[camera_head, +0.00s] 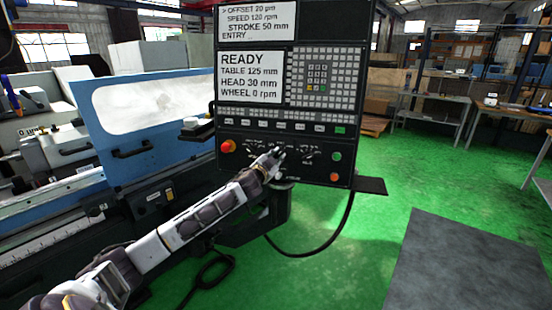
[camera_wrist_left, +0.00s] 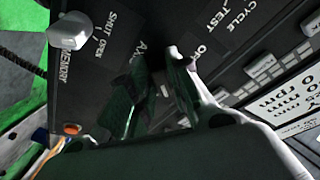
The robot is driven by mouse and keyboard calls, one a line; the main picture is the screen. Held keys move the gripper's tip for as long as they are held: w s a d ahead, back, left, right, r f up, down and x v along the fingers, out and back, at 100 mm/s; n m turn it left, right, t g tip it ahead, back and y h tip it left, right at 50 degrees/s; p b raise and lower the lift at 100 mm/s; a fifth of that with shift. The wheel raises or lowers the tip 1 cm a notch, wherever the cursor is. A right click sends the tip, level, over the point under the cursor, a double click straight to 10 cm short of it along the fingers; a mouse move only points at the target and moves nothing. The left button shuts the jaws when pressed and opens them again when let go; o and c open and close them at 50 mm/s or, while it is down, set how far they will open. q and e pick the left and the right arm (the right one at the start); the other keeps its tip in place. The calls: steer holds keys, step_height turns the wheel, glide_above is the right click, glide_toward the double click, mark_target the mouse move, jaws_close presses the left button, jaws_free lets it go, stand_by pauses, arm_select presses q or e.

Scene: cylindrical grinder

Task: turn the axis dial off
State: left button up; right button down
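The black control panel (camera_head: 236,175) of the grinder carries a row of dark dials and switches below its keypad. My left gripper (camera_head: 279,152) reaches in front of this lower row, close to the panel face. In the left wrist view its two dark fingers (camera_wrist_left: 158,62) stand apart, pointing at the panel beside a partly covered label that starts with "AX". Part of an "OFF" label shows just right of the fingers. The axis dial itself is hidden or too dark to make out among the fingers, so I cannot tell whether they touch it. My right gripper is not in view.
A red-orange button (camera_head: 228,146) sits left of my gripper, a green button (camera_head: 337,156) and an orange one (camera_head: 334,177) to its right. The screen (camera_head: 250,78) reads READY, wheel 0 rpm. A pale knob (camera_wrist_left: 70,29) stands near SHUT/OPEN labels.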

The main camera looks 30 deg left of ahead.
arm_select(q)
steer(key=shift+c, duration=1.3)
jaws_close()
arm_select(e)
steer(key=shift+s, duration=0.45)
